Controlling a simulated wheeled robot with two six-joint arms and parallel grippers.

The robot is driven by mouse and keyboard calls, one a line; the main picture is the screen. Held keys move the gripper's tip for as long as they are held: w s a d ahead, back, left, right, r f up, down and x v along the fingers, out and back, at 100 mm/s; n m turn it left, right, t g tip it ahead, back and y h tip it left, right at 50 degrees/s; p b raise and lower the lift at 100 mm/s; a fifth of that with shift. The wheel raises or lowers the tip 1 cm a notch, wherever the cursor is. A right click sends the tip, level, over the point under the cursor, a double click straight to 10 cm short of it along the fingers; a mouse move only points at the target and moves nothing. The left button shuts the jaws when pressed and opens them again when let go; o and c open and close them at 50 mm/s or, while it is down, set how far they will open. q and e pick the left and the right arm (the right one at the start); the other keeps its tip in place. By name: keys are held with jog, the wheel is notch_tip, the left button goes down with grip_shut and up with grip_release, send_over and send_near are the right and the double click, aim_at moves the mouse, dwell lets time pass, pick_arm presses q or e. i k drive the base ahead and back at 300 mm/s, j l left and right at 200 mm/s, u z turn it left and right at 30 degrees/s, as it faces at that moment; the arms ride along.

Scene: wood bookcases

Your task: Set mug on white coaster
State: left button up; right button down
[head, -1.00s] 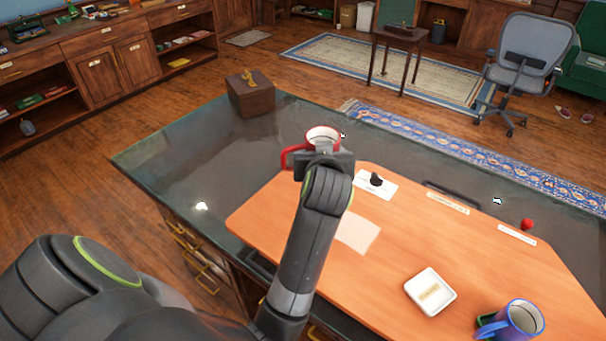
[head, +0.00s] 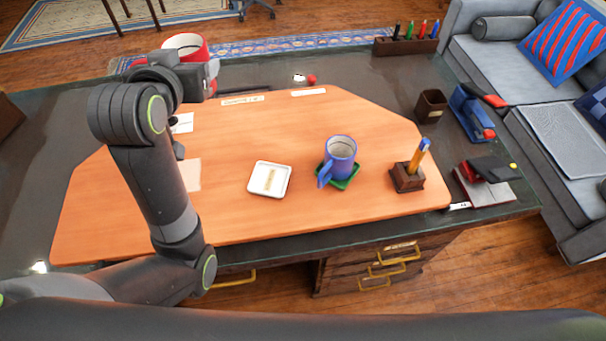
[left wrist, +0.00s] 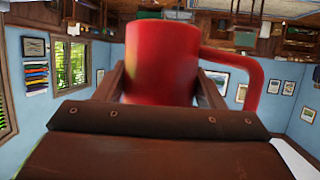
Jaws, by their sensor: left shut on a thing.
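My left gripper (head: 196,76) is shut on a red mug (head: 186,45) with a pale inside. It holds the mug up at the back left of the desk, left of and beyond the white coaster. In the left wrist view the mug (left wrist: 160,60) sits between the two fingers, its handle to the right. The white coaster (head: 257,187) is square with a raised rim and a small tan label, and lies empty on the orange desk mat. A blue mug (head: 341,159) stands on a green coaster (head: 351,178) to its right. My right gripper is not in view.
The orange mat (head: 240,135) is clear around the white coaster. A pen holder (head: 407,178) stands to the right, with a stapler (head: 470,112) and dark cup (head: 431,105) beyond. A red ball (head: 312,79) lies near the back labels. A sofa is at the far right.

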aim_at(259, 187)
jog(key=j+z, duration=0.1)
jog(key=z, duration=1.5)
jog(key=k+j+z, duration=0.15)
jog(key=k+j, duration=0.25)
jog(key=k+j+z, duration=0.15)
jog(key=k+j, duration=0.2)
jog(key=k, duration=0.3)
